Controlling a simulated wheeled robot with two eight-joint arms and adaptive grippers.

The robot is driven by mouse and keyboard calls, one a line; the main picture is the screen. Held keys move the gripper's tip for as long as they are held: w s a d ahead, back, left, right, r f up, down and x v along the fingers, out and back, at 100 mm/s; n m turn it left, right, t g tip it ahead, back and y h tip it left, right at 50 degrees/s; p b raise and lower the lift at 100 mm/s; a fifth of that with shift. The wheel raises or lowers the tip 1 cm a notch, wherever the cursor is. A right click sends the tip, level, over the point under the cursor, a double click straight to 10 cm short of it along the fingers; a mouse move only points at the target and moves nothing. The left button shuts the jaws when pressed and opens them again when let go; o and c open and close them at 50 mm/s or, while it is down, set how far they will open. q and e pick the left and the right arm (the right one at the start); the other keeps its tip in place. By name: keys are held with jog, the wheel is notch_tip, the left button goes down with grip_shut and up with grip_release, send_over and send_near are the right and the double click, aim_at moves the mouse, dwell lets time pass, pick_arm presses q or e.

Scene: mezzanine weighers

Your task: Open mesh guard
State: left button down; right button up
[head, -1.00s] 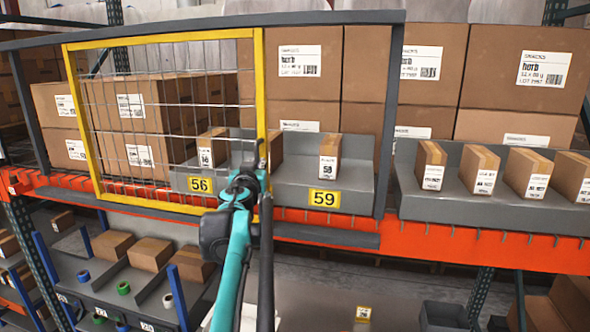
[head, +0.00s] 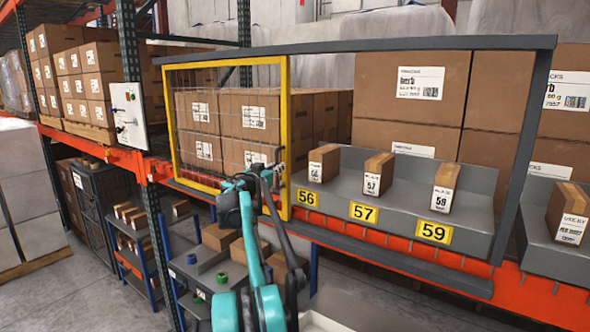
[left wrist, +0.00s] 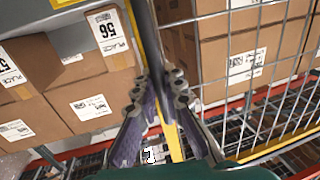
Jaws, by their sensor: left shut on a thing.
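The mesh guard (head: 285,120) is a wire panel in a yellow frame. It stands upright at the left of a grey surround (head: 360,44) on the orange-beamed rack. Cartons show through its wires. My left gripper (head: 268,178) is at its right-hand upright, below mid-height, shut on a bar there. In the left wrist view, the gripper (left wrist: 158,92) has its fingers closed around a dark upright bar beside the yellow frame edge (left wrist: 171,140), with the mesh to the right. The exact grip is partly hidden by the fingers. My right gripper is not in view.
A white control box (head: 128,115) hangs on the post to the left.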

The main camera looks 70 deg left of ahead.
pick_arm(q)
jog(key=shift+s+a, duration=0.35)
jog(key=shift+a, duration=0.25)
jog(key=shift+s+a, duration=0.35)
jog(key=shift+a, duration=0.25)
jog(key=c, duration=1.6)
grip_release()
jog(key=shift+w, duration=0.1)
jog(key=shift+d, duration=0.1)
jog(key=shift+v, duration=5.95)
